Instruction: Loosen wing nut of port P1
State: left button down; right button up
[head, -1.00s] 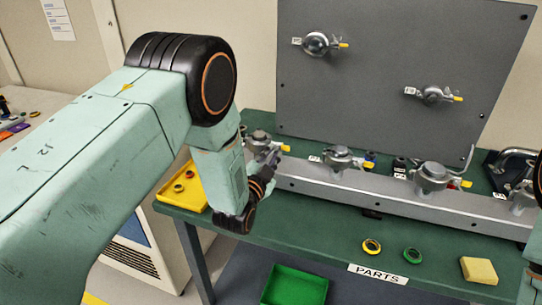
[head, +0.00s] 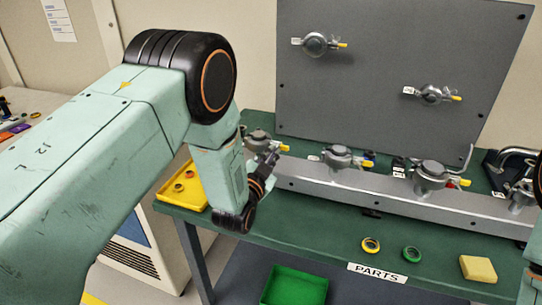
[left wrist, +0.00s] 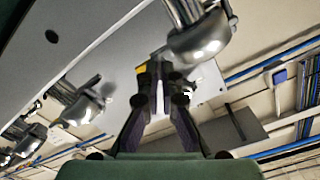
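My left gripper (head: 268,165) is at the left end of the grey metal rail, just below and beside the leftmost clamped port (head: 258,141). In the left wrist view its two dark fingers (left wrist: 160,88) stand apart with a gap between them. A silver clamp body (left wrist: 203,42) is just beyond the fingertips, and a small yellow tip (left wrist: 141,72) shows by the left finger. I cannot tell whether a finger touches it. The arm and fingers hide much of this port's wing nut in the head view. The port labels are too small to read, so I cannot tell which is P1.
More clamped ports stand along the rail (head: 390,196), and two sit on the upright grey panel (head: 380,60). A yellow tray (head: 190,198) is left of the gripper. Two rings, a yellow block (head: 478,268) and a PARTS label lie on the green bench. A green bin (head: 295,287) is below.

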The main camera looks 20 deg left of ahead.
pick_arm(q)
jog(key=shift+n+b, duration=0.3)
jog(key=shift+n, duration=2.2)
jog(key=c, duration=1.6)
grip_release()
jog(key=shift+o, duration=0.2)
jog(key=s, duration=1.2)
jog(key=shift+a, duration=0.3)
